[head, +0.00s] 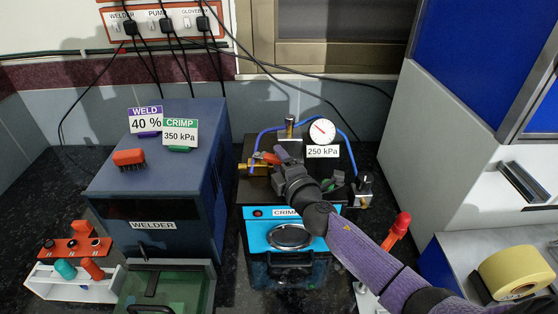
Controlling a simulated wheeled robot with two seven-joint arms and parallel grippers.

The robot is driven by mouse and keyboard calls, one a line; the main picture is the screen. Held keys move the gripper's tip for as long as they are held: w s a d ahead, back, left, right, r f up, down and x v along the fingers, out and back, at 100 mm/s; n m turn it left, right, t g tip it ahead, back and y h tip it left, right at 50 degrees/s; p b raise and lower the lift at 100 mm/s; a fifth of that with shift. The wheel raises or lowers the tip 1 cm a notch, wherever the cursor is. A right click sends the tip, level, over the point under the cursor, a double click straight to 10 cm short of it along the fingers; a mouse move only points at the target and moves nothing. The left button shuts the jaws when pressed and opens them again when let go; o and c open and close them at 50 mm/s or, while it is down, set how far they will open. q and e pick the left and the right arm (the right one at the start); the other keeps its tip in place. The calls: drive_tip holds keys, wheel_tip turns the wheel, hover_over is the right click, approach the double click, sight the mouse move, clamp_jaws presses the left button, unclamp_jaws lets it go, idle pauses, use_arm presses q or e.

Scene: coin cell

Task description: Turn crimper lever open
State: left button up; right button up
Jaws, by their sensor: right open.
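The crimper (262,240) is a black and blue box labelled CRIMP in the middle of the head view. On its top left is a brass valve (244,168) with a small orange lever (267,158). My right gripper (279,164) reaches over the crimper's top from the lower right. It is open, with its fingertips close beside the orange lever; I cannot tell whether they touch. The gripper and wrist hide part of the crimper's top. My left gripper is not in view.
A pressure gauge (321,131) reading 250 kPa and blue tubing stand behind the gripper. The welder (153,190) is close on the left. A red-handled lever (397,231) stands to the right beside my right arm. A yellow tape roll (508,271) lies at far right.

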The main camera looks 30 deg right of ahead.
drive_tip(key=shift+w, duration=0.3)
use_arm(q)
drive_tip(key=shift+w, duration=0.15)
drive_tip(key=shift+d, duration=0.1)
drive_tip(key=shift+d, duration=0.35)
use_arm(e)
clamp_jaws()
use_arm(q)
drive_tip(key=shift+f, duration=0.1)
